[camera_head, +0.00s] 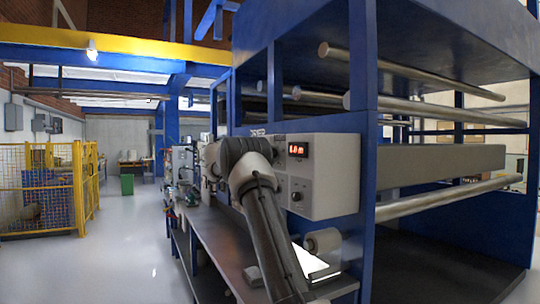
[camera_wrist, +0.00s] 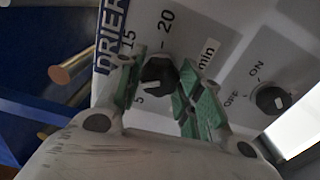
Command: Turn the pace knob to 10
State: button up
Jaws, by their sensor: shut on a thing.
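The pace knob (camera_wrist: 158,74) is a dark knob with a pale pointer mark, on a light grey panel in the wrist view. The numbers 5, 15 and 20 show around it, with "min" to the right; the 10 is hidden. The pale mark faces the lower part of the picture, but its exact reading is unclear. My gripper (camera_wrist: 163,60) is shut on the knob, one green-padded finger on each side. In the head view my arm hides this knob. The control box (camera_head: 328,190) there has a red lit display (camera_head: 298,149) that seems to read about 1.0.
An ON/OFF knob (camera_wrist: 271,100) sits to the right of the gripper on the same panel. A dark workbench (camera_head: 225,240) runs below the box. Blue frame posts (camera_head: 362,120) and metal rollers (camera_head: 450,195) stand to the right. The floor (camera_head: 125,255) at left is clear.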

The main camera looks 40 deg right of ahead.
jog(key=shift+f+m, duration=0.1)
jog(key=shift+m, duration=0.3)
jog(key=o, duration=1)
jog(key=shift+o, duration=0.2)
jog(key=shift+a, duration=0.1)
jog(key=v, duration=1.1)
jog(key=shift+a, duration=0.4)
jog(key=shift+w, duration=0.1)
